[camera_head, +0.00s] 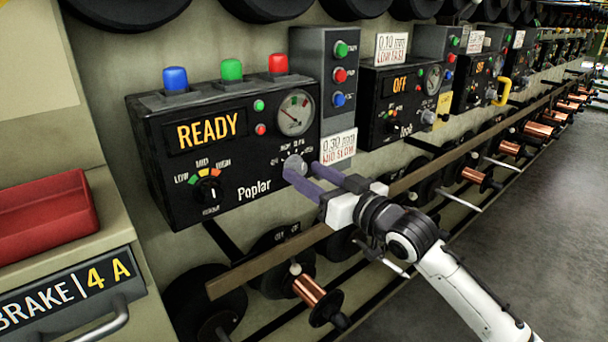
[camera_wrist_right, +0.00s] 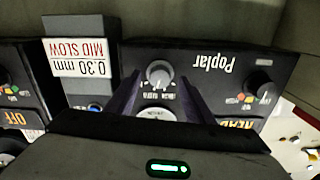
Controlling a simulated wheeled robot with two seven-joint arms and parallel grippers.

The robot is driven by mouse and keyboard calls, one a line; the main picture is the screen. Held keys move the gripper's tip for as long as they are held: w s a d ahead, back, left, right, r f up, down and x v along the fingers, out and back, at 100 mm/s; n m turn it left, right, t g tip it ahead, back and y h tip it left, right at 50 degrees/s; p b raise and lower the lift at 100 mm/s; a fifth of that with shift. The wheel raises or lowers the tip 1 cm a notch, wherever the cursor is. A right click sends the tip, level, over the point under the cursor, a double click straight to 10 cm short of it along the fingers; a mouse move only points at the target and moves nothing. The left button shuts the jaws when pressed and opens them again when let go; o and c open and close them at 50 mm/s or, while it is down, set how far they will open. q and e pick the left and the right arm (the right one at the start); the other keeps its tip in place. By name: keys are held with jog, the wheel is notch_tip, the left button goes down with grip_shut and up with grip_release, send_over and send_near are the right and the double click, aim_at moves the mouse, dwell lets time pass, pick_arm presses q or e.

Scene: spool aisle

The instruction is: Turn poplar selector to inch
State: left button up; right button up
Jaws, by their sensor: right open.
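The black Poplar control box (camera_head: 230,140) stands on the left of the wall, its display lit with READY. Its grey selector knob (camera_head: 293,166) is at the lower right of the face, with small labels above it too small to read surely. In the right wrist view, upside down, the selector (camera_wrist_right: 158,72) shows a pale pointer line. My right gripper (camera_head: 306,178) is open at the selector, partly covering it. In the wrist view its two fingers lie either side of the knob; I cannot tell if they touch it. My left gripper is out of view.
Poplar also has a LOW-MID-HIGH dial (camera_head: 208,190) and blue, green and red top lamps. A grey button box (camera_head: 318,75) stands beside it. A similar box reading OFF (camera_head: 400,88) is farther right. A wooden rail (camera_head: 265,262) and copper spools (camera_head: 308,288) run below. Floor at right is clear.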

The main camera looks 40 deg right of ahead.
jog(key=shift+w+a, duration=0.1)
jog(key=shift+w, duration=0.75)
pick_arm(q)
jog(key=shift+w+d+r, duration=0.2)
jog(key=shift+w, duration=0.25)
